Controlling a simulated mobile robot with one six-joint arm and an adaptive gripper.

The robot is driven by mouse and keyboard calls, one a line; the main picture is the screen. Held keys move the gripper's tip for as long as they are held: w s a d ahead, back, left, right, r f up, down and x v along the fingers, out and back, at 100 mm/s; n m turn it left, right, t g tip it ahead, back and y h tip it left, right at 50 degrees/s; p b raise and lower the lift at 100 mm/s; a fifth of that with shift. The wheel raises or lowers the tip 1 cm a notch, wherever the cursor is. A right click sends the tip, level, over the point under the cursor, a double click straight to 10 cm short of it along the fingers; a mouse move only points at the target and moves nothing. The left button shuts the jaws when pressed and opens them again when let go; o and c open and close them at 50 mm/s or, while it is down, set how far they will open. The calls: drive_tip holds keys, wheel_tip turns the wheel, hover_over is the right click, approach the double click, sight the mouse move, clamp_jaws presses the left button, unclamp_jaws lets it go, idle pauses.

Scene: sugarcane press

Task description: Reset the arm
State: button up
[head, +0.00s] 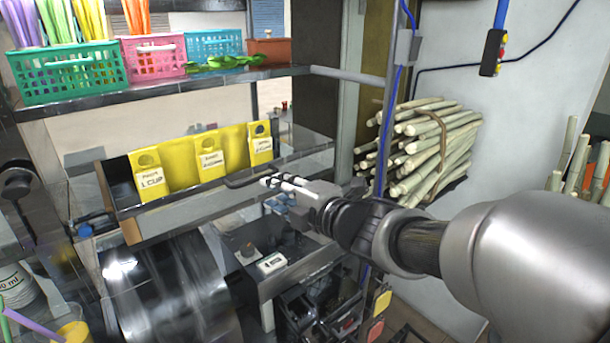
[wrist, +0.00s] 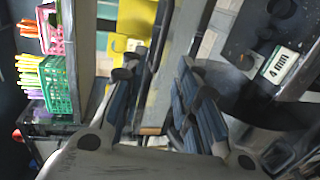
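My gripper (head: 278,184) is stretched out from the right in the head view, in front of the shelf with the yellow holders. In the wrist view, the two dark-padded fingers of my gripper (wrist: 155,80) stand apart with nothing between them. My gripper is open and empty. In the head view the grey arm reaches in from the right edge, and it partly hides the floor and wall behind it.
Yellow cup-label holders (head: 205,153) stand in a tray left of my gripper. Colored baskets (head: 72,75) sit on the upper shelf. A bundle of cane sticks (head: 425,150) hangs behind the arm. A metal machine with a label (head: 272,263) is below.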

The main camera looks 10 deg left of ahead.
drive_tip(key=s+d+f+m+t+h, duration=0.15)
drive_tip(key=d+m+h, duration=0.35)
drive_tip(key=d+m, duration=0.5)
drive_tip(key=s+d+r+m+t+h, duration=0.1)
drive_tip(key=s+d+m+h, duration=0.35)
drive_tip(key=d, duration=0.85)
drive_tip(key=s+d+f+m+g, duration=0.2)
drive_tip(key=s+f+m, duration=0.1)
drive_tip(key=s, duration=0.4)
drive_tip(key=s+d+f+m+g+h, duration=0.1)
drive_tip(key=s+d+f+m+g, duration=0.1)
drive_tip(key=s+m, duration=0.4)
drive_tip(key=s+d+f+m+g+h, duration=0.1)
drive_tip(key=s+f+m+g, duration=0.3)
drive_tip(key=s, duration=0.5)
drive_tip(key=shift+s+d+f, duration=0.2)
drive_tip(key=shift+d+f, duration=0.3)
drive_tip(key=shift+f, duration=0.35)
